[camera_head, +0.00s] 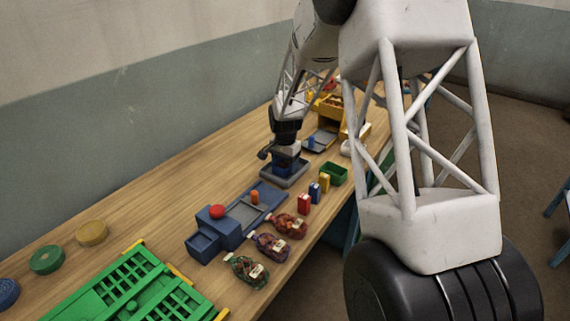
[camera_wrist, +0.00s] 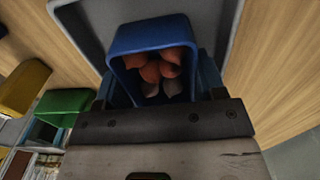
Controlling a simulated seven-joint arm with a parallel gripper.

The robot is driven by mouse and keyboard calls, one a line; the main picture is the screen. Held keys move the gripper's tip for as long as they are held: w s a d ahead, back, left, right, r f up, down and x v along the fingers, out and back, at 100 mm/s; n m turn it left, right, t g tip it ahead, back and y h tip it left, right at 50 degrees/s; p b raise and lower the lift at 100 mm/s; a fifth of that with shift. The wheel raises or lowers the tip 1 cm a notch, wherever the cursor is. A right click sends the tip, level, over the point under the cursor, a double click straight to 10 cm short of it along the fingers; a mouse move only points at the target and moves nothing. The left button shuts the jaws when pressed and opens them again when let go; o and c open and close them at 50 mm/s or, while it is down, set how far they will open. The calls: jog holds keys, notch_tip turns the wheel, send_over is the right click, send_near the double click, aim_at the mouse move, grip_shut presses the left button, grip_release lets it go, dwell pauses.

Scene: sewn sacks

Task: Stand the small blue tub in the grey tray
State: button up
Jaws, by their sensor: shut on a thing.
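The small blue tub (camera_head: 284,167) is upright between the fingers of my gripper (camera_head: 286,152). In the wrist view the tub (camera_wrist: 150,36) holds several reddish-orange rounded things, and my gripper (camera_wrist: 158,82) is shut on its sides. The grey tray (camera_head: 291,183) is directly beneath the tub, and its rim (camera_wrist: 84,28) shows behind the tub in the wrist view. The tub appears within the tray's outline. I cannot tell whether its base touches the tray floor, which is mostly hidden.
A green tub (camera_head: 335,172) stands right of the tray, with yellow (camera_head: 324,182), blue (camera_head: 314,192) and red (camera_head: 303,204) blocks in front. A blue bench piece with a red knob (camera_head: 217,211) and patterned sacks (camera_head: 271,246) lie nearer.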

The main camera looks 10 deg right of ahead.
jog(key=shift+f, duration=0.1)
jog(key=o, duration=1)
notch_tip(320, 180, up, 12)
dwell(0.5)
dwell(0.5)
